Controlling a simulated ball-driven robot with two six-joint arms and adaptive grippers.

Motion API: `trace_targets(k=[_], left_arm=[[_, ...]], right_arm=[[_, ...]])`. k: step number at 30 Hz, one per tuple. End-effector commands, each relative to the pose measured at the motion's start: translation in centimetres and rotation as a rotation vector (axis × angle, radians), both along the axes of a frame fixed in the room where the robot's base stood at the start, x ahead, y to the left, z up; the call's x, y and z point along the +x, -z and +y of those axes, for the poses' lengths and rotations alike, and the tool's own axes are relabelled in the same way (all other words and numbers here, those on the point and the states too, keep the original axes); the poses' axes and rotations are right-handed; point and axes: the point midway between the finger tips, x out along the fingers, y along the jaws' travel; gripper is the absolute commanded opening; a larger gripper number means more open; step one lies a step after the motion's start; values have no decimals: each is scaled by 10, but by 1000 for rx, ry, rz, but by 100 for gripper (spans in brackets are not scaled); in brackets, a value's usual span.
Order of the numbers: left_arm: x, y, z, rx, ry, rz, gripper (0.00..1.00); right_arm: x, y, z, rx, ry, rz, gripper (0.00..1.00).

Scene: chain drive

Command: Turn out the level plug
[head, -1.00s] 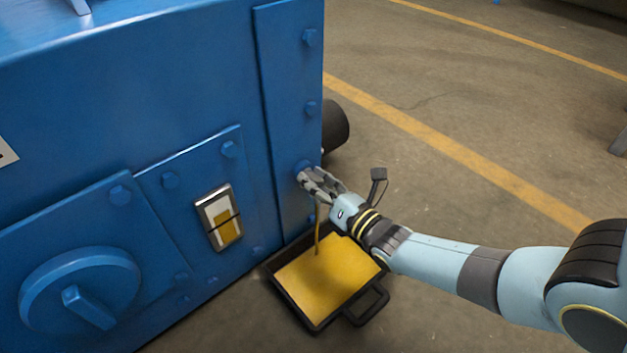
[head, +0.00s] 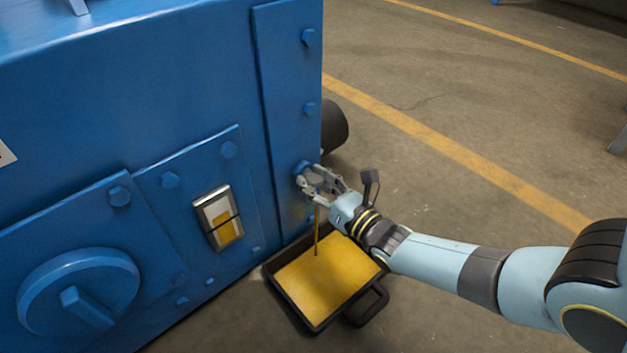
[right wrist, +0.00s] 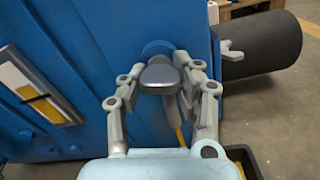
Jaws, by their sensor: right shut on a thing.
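The level plug (right wrist: 158,76) is a grey metal piece with a wide, rounded head, set low in the blue case (head: 285,100) near its right-hand corner. My right gripper (head: 312,178) is at this spot, its fingers on either side of the plug. In the right wrist view my right gripper (right wrist: 160,88) is shut on the plug. The plug's inner end is hidden behind its head. A thin amber stream (head: 317,232) falls from below the gripper into the black tray (head: 295,312). My left gripper is not in view.
The tray on the floor holds amber oil (head: 330,280). A sight glass (head: 218,217) on the case shows amber in its lower part. A dark cylinder (head: 336,126) sticks out behind the corner. The floor to the right is clear.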

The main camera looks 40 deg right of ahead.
Motion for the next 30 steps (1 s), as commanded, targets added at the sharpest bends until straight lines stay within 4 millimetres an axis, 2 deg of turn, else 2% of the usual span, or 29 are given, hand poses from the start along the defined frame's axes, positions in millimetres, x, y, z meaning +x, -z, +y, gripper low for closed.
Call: trace_targets(k=[4,5,10,20,23,30], left_arm=[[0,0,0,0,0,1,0],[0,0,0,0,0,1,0],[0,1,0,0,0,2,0],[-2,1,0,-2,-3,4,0],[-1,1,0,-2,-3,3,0],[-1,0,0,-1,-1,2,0]], right_arm=[[-1,2,0,1,0,4,0],[-1,2,0,1,0,4,34],[-1,1,0,1,0,2,57],[-4,1,0,1,-1,2,58],[-16,2,-1,1,0,5,58],[-69,2,-5,0,-1,6,58]])
